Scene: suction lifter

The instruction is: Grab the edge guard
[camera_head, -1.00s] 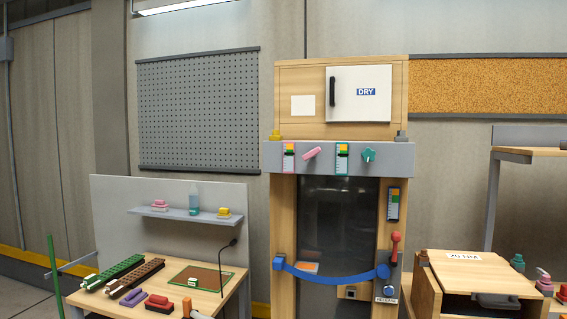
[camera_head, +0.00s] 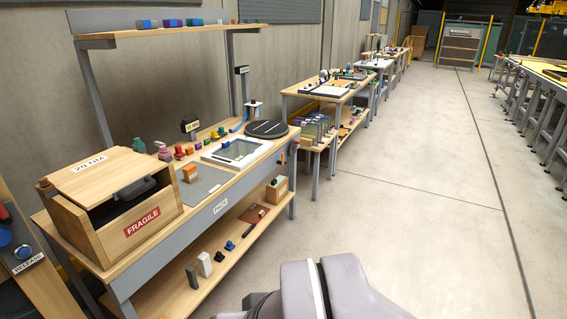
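I cannot pick out the edge guard for sure in this view. Several small parts lie on the pack bench (camera_head: 222,207) and on its lower shelf (camera_head: 238,262), among them a dark upright piece (camera_head: 192,277), a white piece (camera_head: 205,265) and dark blue pieces. They are too small to name. My gripper is not in view; only a grey part of my own arm shows at the bottom, right of the bench.
A wooden box (camera_head: 150,232) marked FRAGILE stands at the bench's near end. A white-framed panel (camera_head: 238,150) and a black turntable (camera_head: 266,129) lie farther along. More benches line the wall. The concrete floor (camera_head: 440,170) to the right is clear.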

